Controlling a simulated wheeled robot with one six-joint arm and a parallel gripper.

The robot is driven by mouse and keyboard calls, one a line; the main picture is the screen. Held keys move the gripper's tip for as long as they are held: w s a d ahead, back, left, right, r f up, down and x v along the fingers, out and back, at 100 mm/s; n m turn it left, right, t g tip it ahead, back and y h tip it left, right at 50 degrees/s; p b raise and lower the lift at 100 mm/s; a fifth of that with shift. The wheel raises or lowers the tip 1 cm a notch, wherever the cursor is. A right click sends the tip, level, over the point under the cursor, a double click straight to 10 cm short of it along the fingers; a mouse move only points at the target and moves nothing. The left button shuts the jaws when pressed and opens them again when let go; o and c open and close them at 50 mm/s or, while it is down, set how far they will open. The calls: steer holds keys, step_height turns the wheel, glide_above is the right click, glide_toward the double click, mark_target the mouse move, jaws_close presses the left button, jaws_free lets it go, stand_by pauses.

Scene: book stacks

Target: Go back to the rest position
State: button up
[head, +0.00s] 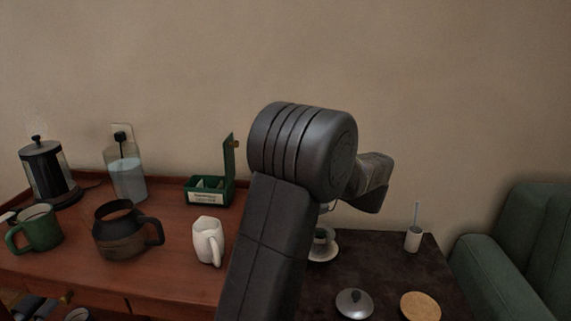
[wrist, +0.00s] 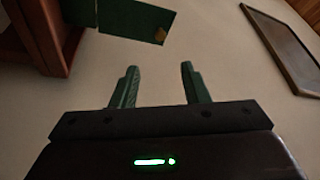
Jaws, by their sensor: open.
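My gripper (wrist: 158,84) shows in the wrist view with its two green fingers apart and nothing between them. The arm hides part of the gap between the wooden desk (head: 160,280) and the dark low table (head: 390,265).
On the desk are a French press (head: 47,170), a water bottle (head: 126,178), a green mug (head: 38,229), a coffee pot (head: 122,235), a white pitcher (head: 207,241) and an open green box (head: 207,192). A lid (head: 354,303) and cork mat (head: 420,306) lie on the dark table, beside a green armchair (head: 515,255).

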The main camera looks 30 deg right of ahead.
mark_target(238, 145)
steer(key=shift+a, duration=0.1)
steer(key=b+x, duration=0.2)
steer(key=x, duration=1.1)
steer(key=shift+w+a+r+b, duration=0.1)
steer(key=shift+w+a+b, duration=0.1)
steer(key=shift+w+b, duration=0.15)
steer(key=shift+r, duration=0.1)
